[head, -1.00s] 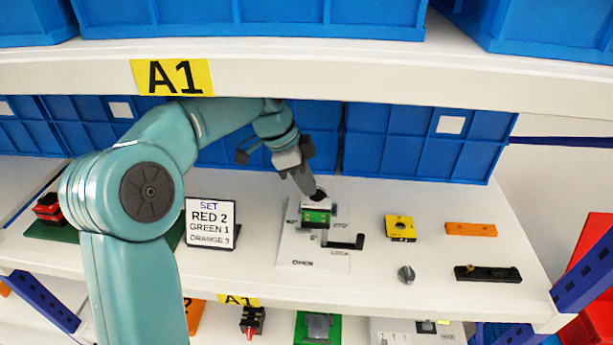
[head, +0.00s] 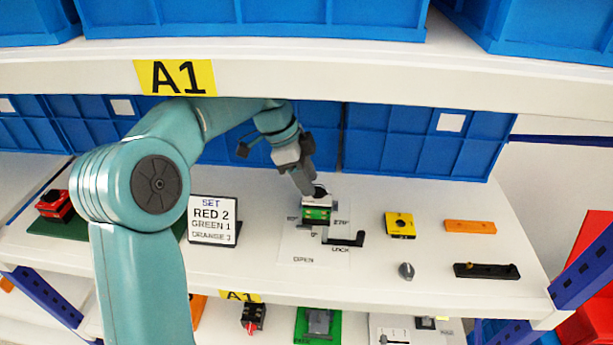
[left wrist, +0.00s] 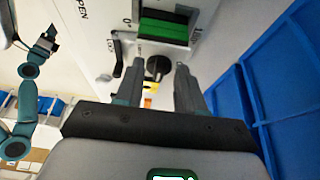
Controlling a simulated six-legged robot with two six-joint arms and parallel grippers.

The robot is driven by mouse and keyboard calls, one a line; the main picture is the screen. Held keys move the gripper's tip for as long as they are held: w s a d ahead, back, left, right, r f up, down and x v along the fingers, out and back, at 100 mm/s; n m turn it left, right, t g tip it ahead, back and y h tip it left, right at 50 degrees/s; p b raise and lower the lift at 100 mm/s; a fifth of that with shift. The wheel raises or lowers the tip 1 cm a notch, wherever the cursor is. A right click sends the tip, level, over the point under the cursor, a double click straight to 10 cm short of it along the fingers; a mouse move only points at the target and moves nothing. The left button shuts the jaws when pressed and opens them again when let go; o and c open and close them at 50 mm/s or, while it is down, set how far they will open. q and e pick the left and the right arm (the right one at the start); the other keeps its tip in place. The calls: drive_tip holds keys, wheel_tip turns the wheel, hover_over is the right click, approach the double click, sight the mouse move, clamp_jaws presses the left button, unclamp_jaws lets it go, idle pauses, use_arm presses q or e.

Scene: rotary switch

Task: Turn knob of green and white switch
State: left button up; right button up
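The green and white switch (head: 317,214) stands on a white labelled plate (head: 310,250) on the shelf. Its black knob (head: 320,192) is on the side by my left gripper (head: 306,180), which reaches it from behind. In the left wrist view the switch (left wrist: 164,30) is at the top. The knob (left wrist: 158,67) appears between the two separated fingers of my left gripper (left wrist: 162,66). The fingers look open around it, with gaps showing; contact cannot be told. My right gripper (left wrist: 48,38) shows small at the left of the left wrist view, its fingers unclear.
A black lever (head: 343,239) sits right of the switch. A sign (head: 213,220) stands left of it. A yellow block (head: 400,225), grey knob (head: 406,270), orange bar (head: 470,227) and black bar (head: 487,271) lie to the right. Blue crates (head: 416,140) stand close behind my gripper.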

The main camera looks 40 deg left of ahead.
use_arm(q)
drive_tip(key=shift+a+r, duration=0.1)
drive_tip(key=shift+r, duration=0.25)
drive_tip(key=s+a+r+b, duration=0.2)
drive_tip(key=s+a, duration=0.4)
drive_tip(key=a, duration=0.5)
drive_tip(key=shift+s, duration=0.35)
drive_tip(key=shift+s, duration=0.1)
